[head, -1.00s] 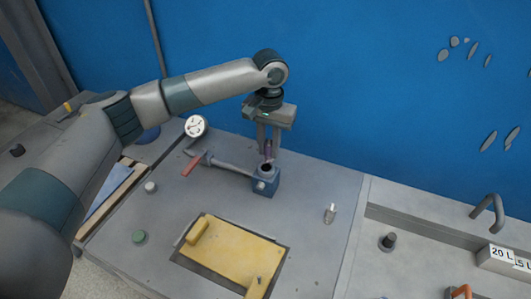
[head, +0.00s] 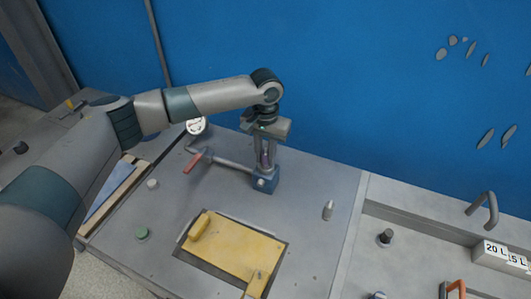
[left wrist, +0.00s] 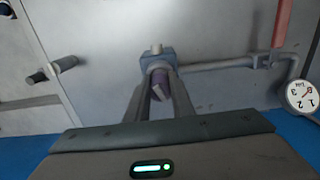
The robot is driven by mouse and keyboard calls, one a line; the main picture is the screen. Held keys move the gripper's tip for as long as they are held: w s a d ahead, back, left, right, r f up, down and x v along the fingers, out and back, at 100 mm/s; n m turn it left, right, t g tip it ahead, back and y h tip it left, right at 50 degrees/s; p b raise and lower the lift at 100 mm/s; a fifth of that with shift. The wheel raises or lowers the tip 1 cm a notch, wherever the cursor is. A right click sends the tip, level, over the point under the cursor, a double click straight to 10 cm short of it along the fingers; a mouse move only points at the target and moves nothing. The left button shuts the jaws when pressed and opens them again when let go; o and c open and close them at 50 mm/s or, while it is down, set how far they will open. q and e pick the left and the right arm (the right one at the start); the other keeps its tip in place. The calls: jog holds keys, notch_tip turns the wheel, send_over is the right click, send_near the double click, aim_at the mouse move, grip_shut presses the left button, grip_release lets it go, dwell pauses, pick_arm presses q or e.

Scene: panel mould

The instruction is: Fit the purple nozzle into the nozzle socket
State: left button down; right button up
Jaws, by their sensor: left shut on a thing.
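The purple nozzle (head: 265,158) is held upright between the fingers of my left gripper (head: 265,163). The gripper is shut on it and points down over the blue socket block (head: 265,182) on the grey panel. The nozzle's lower end is at the top of the block; the fingers hide whether it is in the opening or just above it. In the left wrist view the purple nozzle (left wrist: 159,82) lies between the fingertips, right against the blue block (left wrist: 156,62). My right gripper is not in view.
A pipe with a red lever (head: 193,162) runs into the block from the left, near a round gauge (head: 197,126). A yellow plate (head: 234,252) lies in front. A small metal peg (head: 328,210) stands to the right. The blue wall (head: 380,90) is close behind.

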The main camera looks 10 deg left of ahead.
aim_at(265, 153)
pick_arm(q)
jog(key=c, duration=1.5)
grip_release()
jog(key=shift+f, duration=0.15)
jog(key=shift+c, duration=0.2)
notch_tip(265, 153, up, 11)
jog(key=b, duration=0.4)
jog(key=shift+r, duration=0.7)
jog(key=shift+f, duration=0.1)
